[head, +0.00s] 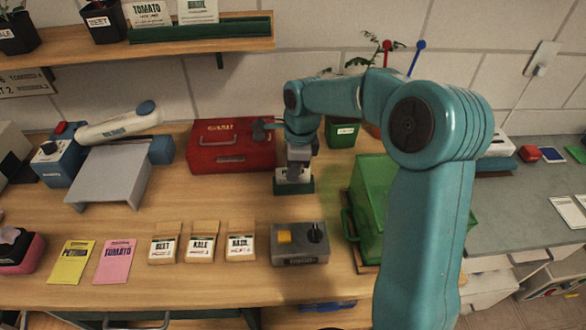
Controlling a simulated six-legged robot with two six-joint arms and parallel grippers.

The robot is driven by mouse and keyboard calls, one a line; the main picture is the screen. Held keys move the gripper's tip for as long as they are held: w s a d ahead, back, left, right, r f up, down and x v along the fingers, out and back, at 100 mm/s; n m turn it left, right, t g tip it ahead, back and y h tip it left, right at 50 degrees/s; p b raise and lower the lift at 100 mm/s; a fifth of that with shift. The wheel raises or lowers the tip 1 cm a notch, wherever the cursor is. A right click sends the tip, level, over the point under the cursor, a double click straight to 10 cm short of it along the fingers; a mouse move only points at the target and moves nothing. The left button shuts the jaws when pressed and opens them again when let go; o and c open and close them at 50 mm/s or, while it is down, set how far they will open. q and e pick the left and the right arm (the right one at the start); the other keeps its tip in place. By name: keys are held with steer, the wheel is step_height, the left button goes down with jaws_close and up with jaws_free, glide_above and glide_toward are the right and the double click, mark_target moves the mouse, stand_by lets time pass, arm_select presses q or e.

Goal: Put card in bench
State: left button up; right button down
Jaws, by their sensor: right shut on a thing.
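My right gripper (293,172) points down at the middle of the bench (215,205). It is shut on a white card (283,175), mostly hidden by the fingers. The card's lower edge is at a small dark green holder (294,187) on the bench. I cannot tell whether the card sits in the holder's slot or just above it. Two other white cards, TOMATO (148,12) and one beside it (197,10), stand in a long green holder on the shelf. My left gripper is not in view.
A red toolbox (232,160) is close left of my right gripper; a green bin (372,190) is to its right. A grey switch box (299,257), seed packets (200,248) and pink and yellow cards (114,262) lie in front. A grey machine (100,182) stands left.

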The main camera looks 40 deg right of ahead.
steer(key=shift+w+f, duration=0.1)
steer(key=shift+s, duration=0.3)
steer(key=c, duration=1.3)
jaws_free()
steer(key=shift+w+f, duration=0.15)
steer(key=shift+w, duration=0.05)
steer(key=shift+o, duration=0.2)
steer(key=shift+s, duration=0.15)
steer(key=shift+d+r, duration=0.1)
steer(key=shift+r, duration=0.75)
step_height(320, 180, up, 11)
steer(key=shift+s+d+p, duration=0.3)
steer(key=shift+s+d, duration=0.1)
steer(key=shift+d, duration=0.05)
